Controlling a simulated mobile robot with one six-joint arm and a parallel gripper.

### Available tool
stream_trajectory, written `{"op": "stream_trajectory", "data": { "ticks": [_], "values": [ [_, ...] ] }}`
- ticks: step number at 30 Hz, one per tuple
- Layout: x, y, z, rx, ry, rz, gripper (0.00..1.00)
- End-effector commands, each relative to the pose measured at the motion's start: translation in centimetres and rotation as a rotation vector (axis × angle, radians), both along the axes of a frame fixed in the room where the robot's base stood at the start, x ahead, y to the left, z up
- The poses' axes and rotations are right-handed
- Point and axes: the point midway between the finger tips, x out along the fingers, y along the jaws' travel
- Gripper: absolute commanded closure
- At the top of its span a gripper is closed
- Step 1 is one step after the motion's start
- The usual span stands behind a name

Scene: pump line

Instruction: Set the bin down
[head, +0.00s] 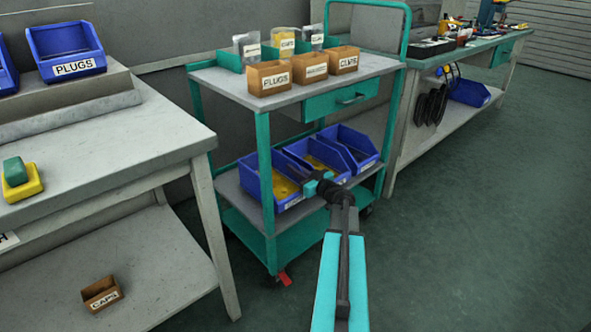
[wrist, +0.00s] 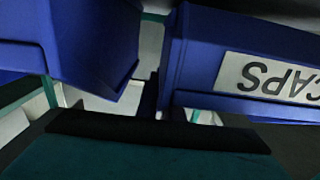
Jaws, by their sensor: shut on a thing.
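Three blue bins sit side by side on the cart's lower shelf: the left bin (head: 265,188), the middle bin (head: 322,148) and the right bin (head: 352,139). The left and middle bins show yellow contents. My gripper (head: 310,187) is at the front of these bins, shut on a blue bin. In the wrist view a blue bin labelled CAPS (wrist: 205,62) appears upside down at the right, with another blue bin (wrist: 75,45) at the left. A dark finger (wrist: 150,95) stands in the gap, against the CAPS bin's edge. The exact grip and the bin's contact with the shelf are hidden.
Another bench (head: 445,130) stands at the back right. The floor at right is clear.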

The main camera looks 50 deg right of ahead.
Motion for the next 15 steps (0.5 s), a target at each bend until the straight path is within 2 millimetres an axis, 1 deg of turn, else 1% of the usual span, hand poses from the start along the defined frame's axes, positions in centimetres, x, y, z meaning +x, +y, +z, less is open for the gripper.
{"op": "stream_trajectory", "data": {
  "ticks": [15],
  "values": [
    [0.07,0.07,-0.37,0.002,-0.003,0.001,1.00]
  ]
}}
